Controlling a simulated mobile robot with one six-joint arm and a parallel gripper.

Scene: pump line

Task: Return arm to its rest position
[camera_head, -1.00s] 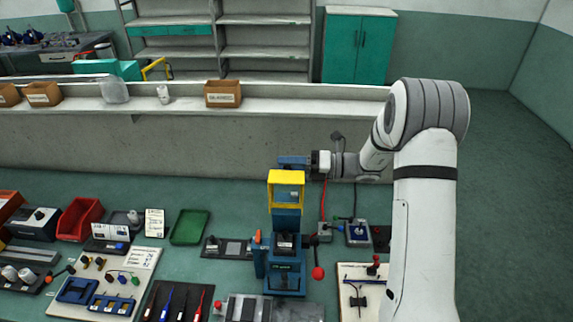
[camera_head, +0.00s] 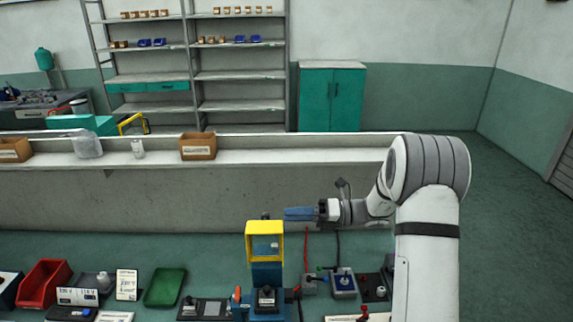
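My arm (camera_head: 427,260) is white with dark grey joints and rises at the right of the head view. Its forearm reaches left over the bench. My gripper (camera_head: 299,214) has blue fingers pointing left, level, just above and right of the yellow frame on the blue press-like fixture. Seen side-on, the gap between the fingers is hidden. No held thing can be made out.
The blue fixture (camera_head: 267,276) with its yellow frame (camera_head: 265,227) stands close below the gripper. A green tray (camera_head: 165,287) and red bin (camera_head: 44,284) lie left. A small grey box with a blue knob (camera_head: 344,283) is right. A ledge (camera_head: 290,157) with a cardboard box (camera_head: 198,146) runs behind.

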